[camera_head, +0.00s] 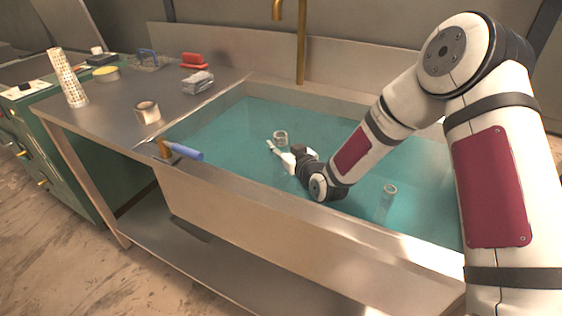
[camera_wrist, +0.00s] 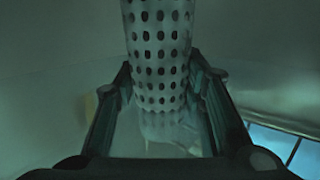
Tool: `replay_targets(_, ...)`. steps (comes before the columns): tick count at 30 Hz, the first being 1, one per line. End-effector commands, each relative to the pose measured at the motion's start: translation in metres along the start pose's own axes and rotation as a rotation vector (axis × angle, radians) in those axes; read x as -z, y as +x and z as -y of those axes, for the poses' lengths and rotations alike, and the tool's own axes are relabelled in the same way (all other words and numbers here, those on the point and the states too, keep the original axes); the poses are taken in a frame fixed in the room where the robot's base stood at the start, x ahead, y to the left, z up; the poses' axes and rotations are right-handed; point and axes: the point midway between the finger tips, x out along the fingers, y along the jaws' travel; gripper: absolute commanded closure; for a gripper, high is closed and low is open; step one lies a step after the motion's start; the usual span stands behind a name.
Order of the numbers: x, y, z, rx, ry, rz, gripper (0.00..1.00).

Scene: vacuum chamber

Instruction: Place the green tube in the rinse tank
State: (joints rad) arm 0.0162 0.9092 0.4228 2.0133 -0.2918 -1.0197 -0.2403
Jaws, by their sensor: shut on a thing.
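The rinse tank (camera_head: 205,196) is a steel sink filled with teal water. My gripper (camera_head: 277,148) reaches down into the water near the middle of the tank. In the wrist view my gripper (camera_wrist: 160,78) is shut on a perforated tube (camera_wrist: 158,32), which stands between the two fingers. Everything there is tinted green, so I cannot tell the tube's own colour. In the head view a round tube end (camera_head: 280,137) shows just beyond the fingers. The tube's lower part is hidden by water.
Another tube (camera_head: 388,198) stands in the tank at the right. A white perforated tube (camera_head: 67,80) stands on the counter at the left. A blue-handled tool (camera_head: 184,151) lies by the tank's front left edge. A brass faucet (camera_head: 301,45) rises behind.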

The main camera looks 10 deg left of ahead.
Motion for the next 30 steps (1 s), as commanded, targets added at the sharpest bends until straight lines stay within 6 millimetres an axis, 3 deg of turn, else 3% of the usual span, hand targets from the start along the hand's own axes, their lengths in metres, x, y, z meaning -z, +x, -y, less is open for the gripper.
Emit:
replay_targets(9, -0.036, 0.007, 0.000, 0.000, 0.000, 0.002, 0.95)
replay_targets(20, -0.039, 0.008, 0.000, 0.000, -0.001, 0.000, 0.95)
replay_targets(21, -0.038, 0.007, 0.000, 0.000, 0.000, 0.000, 0.54)
replay_targets(22, -0.038, 0.007, 0.000, 0.000, 0.000, 0.000, 0.47)
replay_targets(23, -0.038, 0.007, 0.000, 0.000, 0.000, 0.000, 0.43)
replay_targets(30, -0.038, 0.007, 0.000, 0.000, 0.000, 0.000, 0.43)
